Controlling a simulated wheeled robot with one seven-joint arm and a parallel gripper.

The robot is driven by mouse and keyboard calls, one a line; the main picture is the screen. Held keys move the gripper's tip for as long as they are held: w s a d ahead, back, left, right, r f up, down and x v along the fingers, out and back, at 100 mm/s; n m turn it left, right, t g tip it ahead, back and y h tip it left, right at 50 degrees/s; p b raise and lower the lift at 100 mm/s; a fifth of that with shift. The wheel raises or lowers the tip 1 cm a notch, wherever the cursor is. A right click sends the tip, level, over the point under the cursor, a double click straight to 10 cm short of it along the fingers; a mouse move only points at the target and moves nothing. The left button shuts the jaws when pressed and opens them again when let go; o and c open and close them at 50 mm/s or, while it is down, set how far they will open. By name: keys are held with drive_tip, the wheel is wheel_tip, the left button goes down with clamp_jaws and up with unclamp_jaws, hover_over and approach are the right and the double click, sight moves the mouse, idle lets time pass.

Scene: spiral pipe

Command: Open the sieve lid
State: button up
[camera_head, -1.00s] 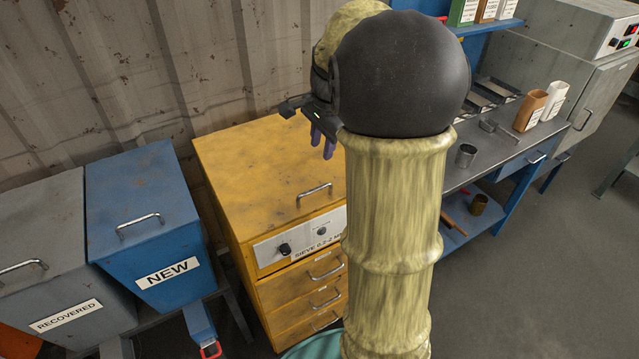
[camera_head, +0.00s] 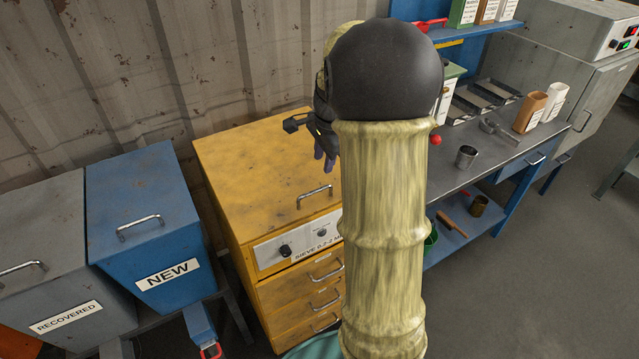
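The yellow sieve cabinet (camera_head: 250,165) stands in the middle left, its flat top lid lying shut. The lid has a metal bar handle (camera_head: 314,194) near its front edge. Below it is a panel with a dark knob and the label "SIEVE", partly hidden by my arm.
A blue bin labelled NEW (camera_head: 145,215) and a grey bin labelled RECOVERED (camera_head: 62,262) stand left of the sieve. A workbench (camera_head: 478,165) with a metal cup (camera_head: 466,157), trays and containers is on the right. My arm fills the centre.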

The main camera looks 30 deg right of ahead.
hover_over(320, 202)
wheel_tip(320, 202, down, 11)
drive_tip(key=shift+r+p, duration=0.2)
drive_tip(key=shift+p, duration=0.1)
clamp_jaws()
